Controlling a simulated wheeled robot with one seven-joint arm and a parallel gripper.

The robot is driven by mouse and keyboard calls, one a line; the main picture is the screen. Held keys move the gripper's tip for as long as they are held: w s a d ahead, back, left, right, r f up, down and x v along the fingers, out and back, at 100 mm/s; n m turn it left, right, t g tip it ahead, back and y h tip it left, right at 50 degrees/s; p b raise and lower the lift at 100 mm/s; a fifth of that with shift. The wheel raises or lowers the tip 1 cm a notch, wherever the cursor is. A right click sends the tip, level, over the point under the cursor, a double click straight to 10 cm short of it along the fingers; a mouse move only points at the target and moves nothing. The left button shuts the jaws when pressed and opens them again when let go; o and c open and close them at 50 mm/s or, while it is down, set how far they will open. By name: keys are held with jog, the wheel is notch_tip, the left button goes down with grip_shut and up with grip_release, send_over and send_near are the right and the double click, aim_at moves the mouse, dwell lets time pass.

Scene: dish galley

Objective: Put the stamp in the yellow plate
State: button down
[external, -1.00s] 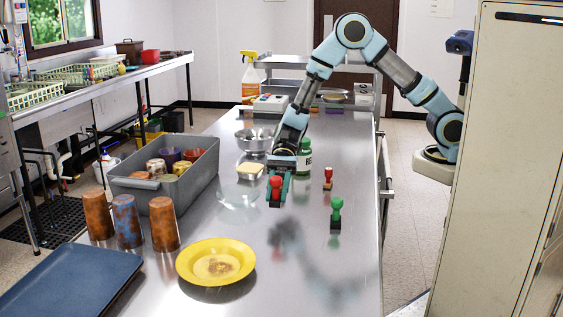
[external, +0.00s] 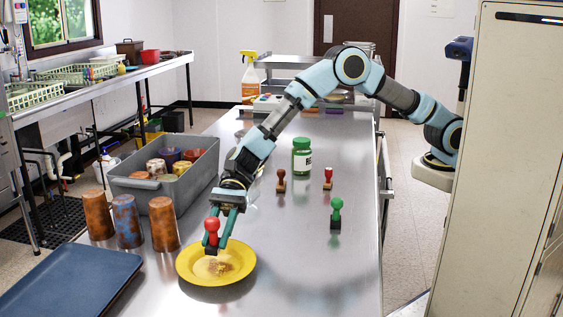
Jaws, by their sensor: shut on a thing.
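My gripper (external: 221,250) is over the yellow plate (external: 189,273), its teal fingers pointing down. It is shut on a stamp with a round red handle (external: 212,226) and a dark base. The stamp is upright, above the back part of the plate. I cannot tell whether its base touches the plate. The plate lies on the steel counter and has a brownish mark in its middle. Three other stamps stand farther right: a brown one (external: 281,180), a smaller red one (external: 328,177) and a green one (external: 336,211).
Several rusty-looking cups (external: 164,224) stand close left of the plate, with a blue tray (external: 70,278) in front of them. A grey bin (external: 190,187) of cups is behind. A green bottle (external: 302,158) stands farther back. The counter right of the plate is clear.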

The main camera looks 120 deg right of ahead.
aim_at(219, 261)
jog(key=shift+f+p, duration=0.45)
jog(key=shift+f, duration=1.8)
jog(key=shift+f, duration=0.2)
jog(key=c, duration=0.6)
grip_release()
jog(key=shift+r, duration=0.15)
jog(key=shift+s+d+r, duration=0.1)
jog(key=shift+s+d, duration=0.05)
jog(key=shift+d, duration=0.05)
jog(key=b+v, duration=0.2)
jog(key=v, duration=0.9)
jog(key=shift+s+d+b, duration=0.2)
jog(key=shift+s+b, duration=0.05)
jog(key=shift+b, duration=0.15)
